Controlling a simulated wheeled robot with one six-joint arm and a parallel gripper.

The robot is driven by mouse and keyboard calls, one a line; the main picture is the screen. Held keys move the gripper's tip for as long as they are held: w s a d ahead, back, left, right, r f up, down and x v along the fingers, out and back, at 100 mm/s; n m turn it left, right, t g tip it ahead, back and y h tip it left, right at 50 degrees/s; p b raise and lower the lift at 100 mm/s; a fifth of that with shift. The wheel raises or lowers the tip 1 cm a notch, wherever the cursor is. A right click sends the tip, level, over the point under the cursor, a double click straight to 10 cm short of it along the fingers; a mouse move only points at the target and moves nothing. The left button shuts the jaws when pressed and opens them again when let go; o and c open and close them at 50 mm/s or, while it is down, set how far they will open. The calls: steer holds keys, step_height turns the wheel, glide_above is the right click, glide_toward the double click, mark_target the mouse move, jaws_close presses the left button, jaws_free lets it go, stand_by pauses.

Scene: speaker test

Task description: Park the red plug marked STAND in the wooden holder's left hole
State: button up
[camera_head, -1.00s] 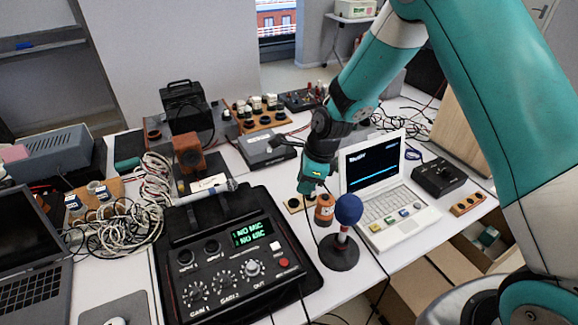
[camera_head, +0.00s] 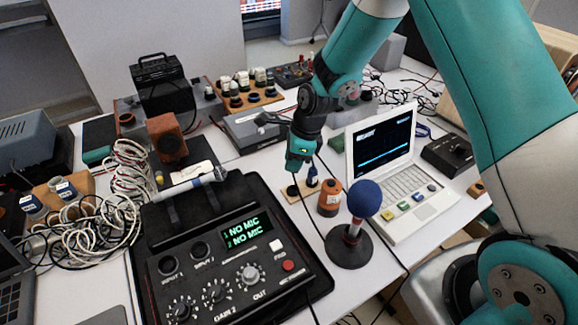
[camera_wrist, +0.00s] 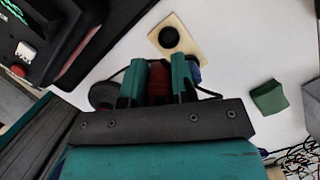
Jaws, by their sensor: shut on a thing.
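The wooden holder (camera_head: 299,189) is a small pale board on the white table, also seen in the wrist view (camera_wrist: 190,43). Its left hole (camera_wrist: 168,37) is a dark ring and looks empty. A blue plug (camera_head: 312,177) stands at its right end, partly hidden by a finger in the wrist view (camera_wrist: 194,71). My gripper (camera_head: 299,167) hangs above the holder. In the wrist view its two teal fingers (camera_wrist: 159,79) are shut on the red plug (camera_wrist: 158,83). The plug's STAND marking cannot be read, and the head view does not clearly show it.
An orange-brown cylinder (camera_head: 329,199) and a blue-topped microphone stand (camera_head: 349,247) are close in front of the holder. The black mixer (camera_head: 222,262) reads NO MIC at left; a white laptop (camera_head: 405,180) is right. A green block (camera_wrist: 268,97) lies beyond. Loose cables run nearby.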

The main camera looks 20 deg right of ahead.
steer(key=shift+w+f+b, duration=0.25)
steer(key=shift+f+b, duration=0.2)
steer(key=shift+f, duration=0.15)
steer(key=shift+w+f+b, duration=0.2)
steer(key=shift+f+b, duration=0.2)
steer(key=shift+f, duration=0.2)
steer(key=b, duration=0.5)
glide_above(288, 190)
steer(key=shift+s+d+f, duration=0.1)
steer(key=shift+d+f, duration=0.1)
steer(key=shift+f, duration=1.05)
steer(key=shift+s+d+f, duration=0.1)
steer(key=shift+d+f, duration=0.1)
steer(key=shift+f, duration=1.65)
steer(key=shift+f, duration=0.2)
steer(key=o, duration=1)
